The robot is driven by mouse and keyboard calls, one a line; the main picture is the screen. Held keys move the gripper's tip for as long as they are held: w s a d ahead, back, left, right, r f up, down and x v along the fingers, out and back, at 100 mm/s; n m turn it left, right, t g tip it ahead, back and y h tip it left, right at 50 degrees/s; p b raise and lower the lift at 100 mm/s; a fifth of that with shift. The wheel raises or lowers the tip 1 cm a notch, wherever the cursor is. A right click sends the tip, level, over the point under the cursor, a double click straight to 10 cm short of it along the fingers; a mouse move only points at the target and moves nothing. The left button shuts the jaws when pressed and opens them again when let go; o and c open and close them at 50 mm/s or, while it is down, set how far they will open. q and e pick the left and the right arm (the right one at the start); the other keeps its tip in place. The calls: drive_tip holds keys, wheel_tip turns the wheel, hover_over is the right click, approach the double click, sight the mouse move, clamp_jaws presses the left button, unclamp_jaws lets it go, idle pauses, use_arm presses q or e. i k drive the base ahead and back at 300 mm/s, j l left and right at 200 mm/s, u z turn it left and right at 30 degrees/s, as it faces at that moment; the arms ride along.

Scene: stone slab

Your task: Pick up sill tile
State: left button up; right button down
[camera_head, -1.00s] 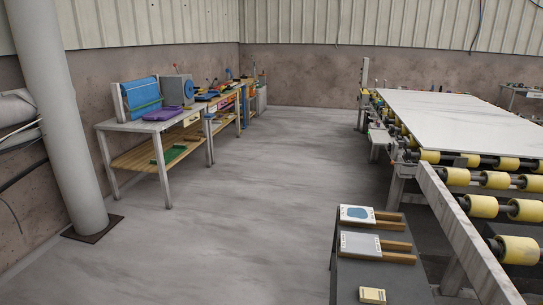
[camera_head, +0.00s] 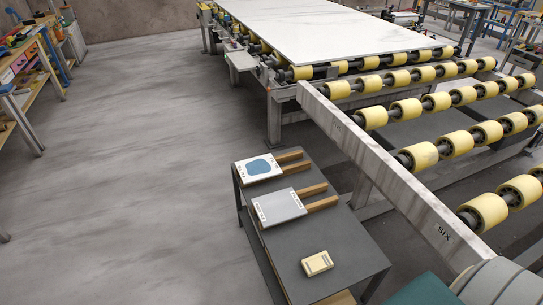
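A small dark grey table (camera_head: 338,232) stands at lower centre. On it, a flat white-edged tile with a blue patch (camera_head: 262,167) lies across wooden strips at the far end. A flat grey tile with white edges that seem to bear print (camera_head: 279,207) lies on wooden strips nearer me. A small cream block (camera_head: 317,263) lies near the front of the tabletop. I cannot tell which of these is the sill tile; the print is too small to read. Neither gripper is in view.
A conveyor with yellow rollers (camera_head: 375,117) and a pale metal side rail (camera_head: 355,143) runs close along the table's right side. A large white slab (camera_head: 330,35) lies on it farther back. A workbench (camera_head: 25,90) stands at far left. The floor (camera_head: 140,170) between is clear.

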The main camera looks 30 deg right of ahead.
sight(253, 170)
drive_tip(key=i+j+z, duration=0.15)
drive_tip(key=i+z, duration=0.3)
drive_tip(key=i+j+z, duration=0.25)
drive_tip(key=z, duration=0.2)
drive_tip(key=i+j+z, duration=0.25)
drive_tip(key=j+z, duration=0.2)
drive_tip(key=i+j+z, duration=0.2)
drive_tip(key=j+z, duration=0.25)
drive_tip(key=i+j+z, duration=0.15)
drive_tip(key=j+z, duration=0.3)
drive_tip(key=j, duration=0.05)
